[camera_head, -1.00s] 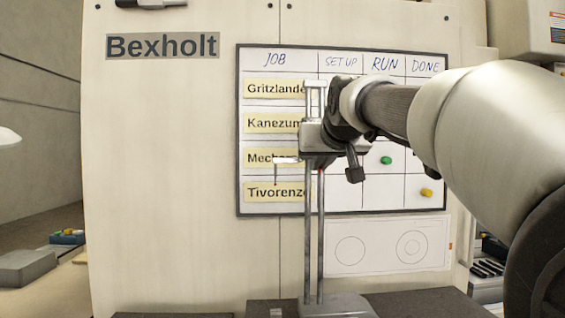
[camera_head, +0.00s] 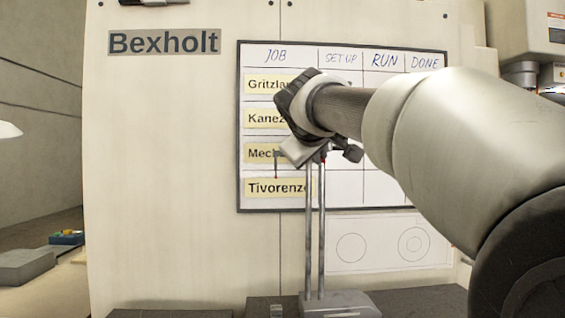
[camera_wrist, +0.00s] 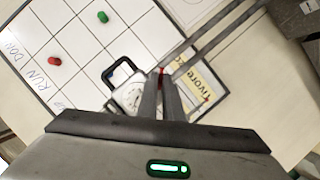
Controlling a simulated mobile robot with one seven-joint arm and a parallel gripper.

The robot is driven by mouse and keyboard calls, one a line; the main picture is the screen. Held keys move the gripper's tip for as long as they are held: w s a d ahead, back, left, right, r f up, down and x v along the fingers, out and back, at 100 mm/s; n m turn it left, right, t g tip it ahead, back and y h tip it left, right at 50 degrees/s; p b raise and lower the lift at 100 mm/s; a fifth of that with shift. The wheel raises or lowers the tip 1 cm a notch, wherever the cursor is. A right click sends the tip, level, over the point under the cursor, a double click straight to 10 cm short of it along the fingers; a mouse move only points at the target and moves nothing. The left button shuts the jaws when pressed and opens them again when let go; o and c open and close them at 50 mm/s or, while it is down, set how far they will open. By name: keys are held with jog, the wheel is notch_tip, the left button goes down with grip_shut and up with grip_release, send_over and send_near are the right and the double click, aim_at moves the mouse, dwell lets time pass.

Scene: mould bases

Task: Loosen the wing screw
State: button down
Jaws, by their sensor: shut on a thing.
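A height gauge with two upright steel columns (camera_head: 315,220) on a grey base (camera_head: 340,304) stands before a cabinet. My gripper's tilted hand hides its column tops and most of the carriage in the head view. In the wrist view, the gripper's dark fingers (camera_wrist: 162,78) are close together beside the columns (camera_wrist: 212,42) and the white dial (camera_wrist: 131,95). A small red part, seemingly the wing screw (camera_wrist: 160,71), shows at the fingertips, mostly hidden between them. The gripper is shut on it. A thin scriber (camera_head: 276,166) sticks out at the left.
A framed job board (camera_head: 346,208) with name strips and coloured magnets hangs close behind the gauge. A drawing sheet (camera_head: 388,246) is below it. The dark bench top (camera_head: 420,300) is mostly clear around the base.

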jog(key=shift+a+f+n+t+h+b, duration=0.1)
jog(key=shift+n+t+h+b, duration=0.35)
jog(key=shift+n+b, duration=0.75)
jog(key=shift+f+n+t+h+b, duration=0.15)
jog(key=shift+n+t+h+b, duration=0.3)
jog(key=shift+n+b, duration=0.8)
jog(key=shift+a+f+n+t+h+b, duration=0.1)
jog(key=shift+n+t+h+b, duration=0.35)
jog(key=shift+n+b, duration=0.75)
jog(key=shift+r+n, duration=0.1)
jog(key=shift+n, duration=0.15)
jog(key=c, duration=1.9)
grip_release()
jog(key=shift+c, duration=0.2)
jog(key=shift+s, duration=0.15)
